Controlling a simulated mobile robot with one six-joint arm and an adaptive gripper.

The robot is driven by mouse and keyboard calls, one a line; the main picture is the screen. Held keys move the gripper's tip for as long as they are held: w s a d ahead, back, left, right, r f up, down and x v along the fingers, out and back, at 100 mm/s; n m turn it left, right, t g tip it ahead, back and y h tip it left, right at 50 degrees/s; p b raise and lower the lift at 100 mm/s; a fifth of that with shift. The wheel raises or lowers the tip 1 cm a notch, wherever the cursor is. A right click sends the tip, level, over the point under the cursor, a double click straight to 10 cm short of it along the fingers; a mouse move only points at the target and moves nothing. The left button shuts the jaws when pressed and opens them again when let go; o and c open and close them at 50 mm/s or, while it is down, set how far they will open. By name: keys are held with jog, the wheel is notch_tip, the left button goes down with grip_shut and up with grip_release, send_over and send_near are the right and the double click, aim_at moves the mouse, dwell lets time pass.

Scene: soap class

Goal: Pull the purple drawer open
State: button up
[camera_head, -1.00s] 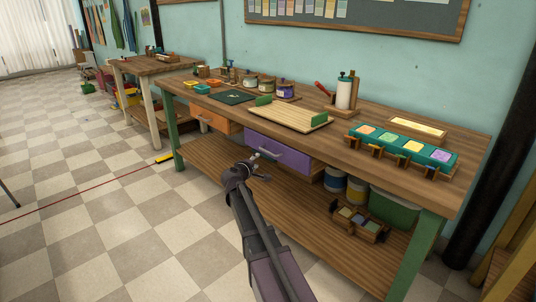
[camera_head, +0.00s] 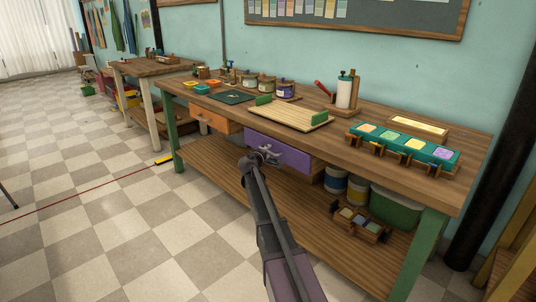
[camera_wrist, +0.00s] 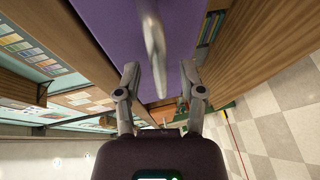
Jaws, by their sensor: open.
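The purple drawer (camera_head: 293,158) sits under the workbench top and looks shut, its front about in line with the bench edge. In the wrist view the purple drawer front (camera_wrist: 186,32) fills the top middle. Its grey metal handle (camera_wrist: 153,40) points down the picture, and its near end lies between my fingers. My gripper (camera_wrist: 159,68) is open, with one finger on either side of the handle and visible gaps to both. In the head view my gripper (camera_head: 262,158) is at the left part of the drawer front and partly hides the handle.
An orange drawer (camera_head: 208,119) is to the left under the same bench top (camera_head: 395,135). A lower shelf (camera_head: 230,175) below holds paint tins and a green bin (camera_head: 396,210). A slatted tray (camera_head: 290,115) stands above the drawer. The floor in front is clear.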

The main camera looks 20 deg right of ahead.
jog(key=shift+w+d, duration=0.2)
grip_shut()
jog(key=shift+s, duration=0.15)
